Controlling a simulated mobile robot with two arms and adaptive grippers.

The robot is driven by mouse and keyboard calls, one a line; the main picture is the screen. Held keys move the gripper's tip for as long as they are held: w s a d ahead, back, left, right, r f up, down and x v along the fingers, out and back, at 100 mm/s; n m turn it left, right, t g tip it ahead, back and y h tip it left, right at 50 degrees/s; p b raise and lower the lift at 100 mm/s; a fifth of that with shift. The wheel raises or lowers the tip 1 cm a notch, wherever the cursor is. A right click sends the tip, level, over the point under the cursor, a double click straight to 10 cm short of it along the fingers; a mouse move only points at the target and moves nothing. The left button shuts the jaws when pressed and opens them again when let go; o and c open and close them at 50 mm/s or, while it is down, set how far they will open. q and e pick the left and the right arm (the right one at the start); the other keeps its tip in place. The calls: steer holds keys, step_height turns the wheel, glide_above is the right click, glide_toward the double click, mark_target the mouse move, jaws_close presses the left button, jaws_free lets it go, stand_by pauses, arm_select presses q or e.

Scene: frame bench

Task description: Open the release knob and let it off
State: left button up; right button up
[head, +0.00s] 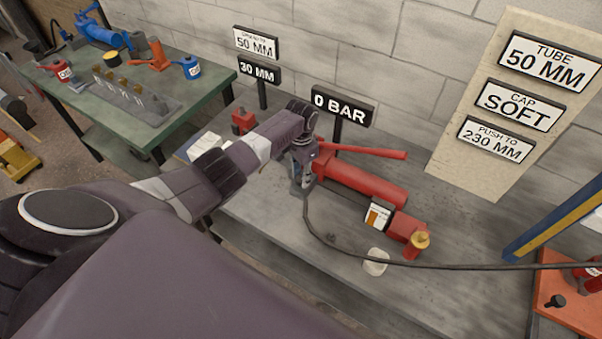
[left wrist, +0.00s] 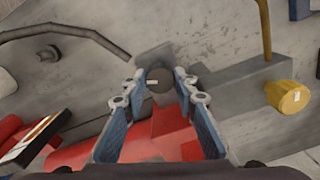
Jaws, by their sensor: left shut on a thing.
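The red hand pump (head: 360,188) lies on the grey bench with its red lever (head: 365,152) along the top. My left gripper (head: 303,185) is at the pump's left end, where my arm hides much of it. In the left wrist view, a dark round knob (left wrist: 158,80) with a small white mark sits between the two fingertips. The left gripper (left wrist: 163,88) is shut on this knob, its blue-padded fingers on either side. The pump's red body (left wrist: 90,150) shows behind the fingers. A sign (head: 340,106) behind the pump reads 0 BAR. My right gripper is not in view.
A black hose (head: 450,266) runs from the pump to the right. A yellow knob (left wrist: 288,96) shows beside the gripper. A sign board (head: 470,170) leans on the wall. A blue post (head: 555,222) and an orange plate (head: 570,310) are at right.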

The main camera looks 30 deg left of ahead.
arm_select(q)
steer(key=shift+n, duration=0.7)
steer(key=shift+p, duration=0.3)
steer(key=o, duration=1.2)
steer(key=shift+c, duration=0.2)
step_height(320, 180, up, 12)
